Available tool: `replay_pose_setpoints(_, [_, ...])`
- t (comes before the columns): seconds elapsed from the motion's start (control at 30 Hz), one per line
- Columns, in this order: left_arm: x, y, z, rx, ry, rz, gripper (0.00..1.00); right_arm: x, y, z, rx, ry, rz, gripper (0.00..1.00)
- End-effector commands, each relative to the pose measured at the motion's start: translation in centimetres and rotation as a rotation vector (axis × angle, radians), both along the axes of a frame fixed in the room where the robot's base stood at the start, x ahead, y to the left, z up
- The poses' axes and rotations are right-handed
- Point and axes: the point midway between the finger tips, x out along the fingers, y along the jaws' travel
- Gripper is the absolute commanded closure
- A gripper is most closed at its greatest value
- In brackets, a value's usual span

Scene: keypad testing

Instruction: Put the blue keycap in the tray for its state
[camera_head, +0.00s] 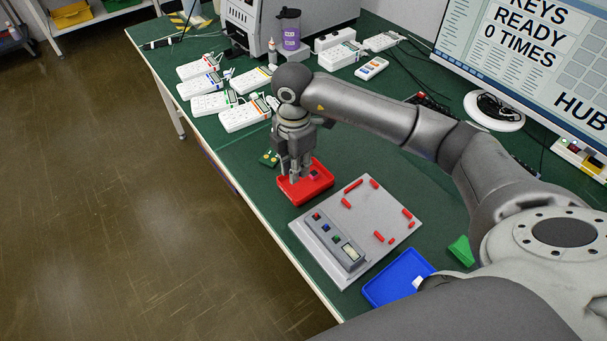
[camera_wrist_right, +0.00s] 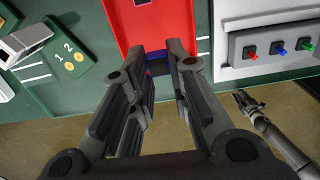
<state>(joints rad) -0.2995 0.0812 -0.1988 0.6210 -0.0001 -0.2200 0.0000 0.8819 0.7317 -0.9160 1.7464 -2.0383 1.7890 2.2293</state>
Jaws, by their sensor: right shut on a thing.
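My right gripper (camera_head: 297,178) points down over the red tray (camera_head: 318,190). In the wrist view it (camera_wrist_right: 169,58) is shut on a small dark-blue block, the blue keycap (camera_wrist_right: 158,68), near the tray's edge (camera_wrist_right: 130,28). The fingers hide much of the keycap, and I cannot tell whether it touches the tray. A small dark piece (camera_head: 314,174) lies in the red tray. The blue tray (camera_head: 398,277) is at the front, partly covered by my arm. My left gripper (camera_wrist_right: 243,99) seems to show small in the wrist view, its opening unclear.
A grey test board (camera_head: 375,215) with red clips stands beside the red tray, its panel (camera_head: 335,240) bearing coloured switches. A green piece (camera_head: 461,251) lies near the blue tray. White keypads (camera_head: 212,103), a purple bottle (camera_head: 288,30) and a monitor (camera_head: 530,55) are behind.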

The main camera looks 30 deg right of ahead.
Motion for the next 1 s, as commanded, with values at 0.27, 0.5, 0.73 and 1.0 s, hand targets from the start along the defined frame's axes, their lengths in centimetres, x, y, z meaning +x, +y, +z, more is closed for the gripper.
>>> replay_pose_setpoints(0.27, [0.0, 0.0, 0.3, 0.000, 0.000, 0.000, 0.74, 0.4, -1.9, -2.3, 0.000, 0.000, -0.001, 0.92])
replay_pose_setpoints(0.5, [0.0, -0.1, 1.0, -0.001, 0.001, -0.001, 0.74, 0.4, -2.4, -5.4, 0.000, 0.001, 0.001, 0.92])
replay_pose_setpoints(0.73, [-0.1, -0.1, 1.0, -0.001, 0.001, -0.001, 0.74, 0.5, -2.3, -5.9, 0.000, -0.002, 0.002, 0.92])
replay_pose_setpoints(1.0, [-0.1, -0.1, 0.8, -0.002, 0.001, -0.001, 0.74, 0.5, -2.3, -6.2, 0.000, -0.002, 0.002, 0.76])
